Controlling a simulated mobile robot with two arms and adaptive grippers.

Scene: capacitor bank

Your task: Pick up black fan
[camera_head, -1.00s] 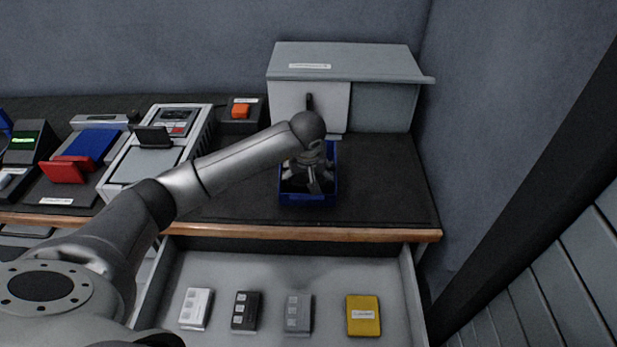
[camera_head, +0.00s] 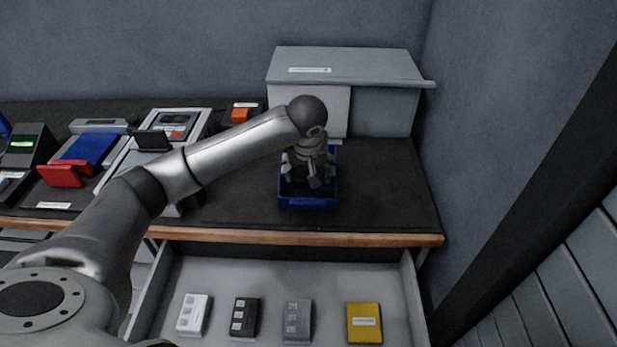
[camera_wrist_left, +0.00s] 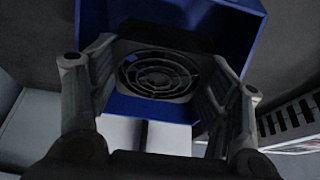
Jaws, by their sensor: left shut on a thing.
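The black fan (camera_wrist_left: 158,76), with a round grille in a square frame, sits between the fingers of my left gripper (camera_wrist_left: 164,62) in the left wrist view. The gripper is shut on it. In the head view my left gripper (camera_head: 309,178) points down into the blue bin (camera_head: 308,204) on the dark worktop. The fan is mostly hidden there by the gripper and the bin. The bin's blue wall (camera_wrist_left: 235,35) shows behind the fan in the wrist view. I cannot tell whether the fan touches the bin floor. My right gripper is not in view.
A grey cabinet (camera_head: 382,108) stands behind the bin. An open drawer (camera_head: 265,290) below holds white, black, grey and yellow (camera_head: 364,322) blocks. Devices (camera_head: 170,125) stand on the worktop at left. The worktop right of the bin is clear.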

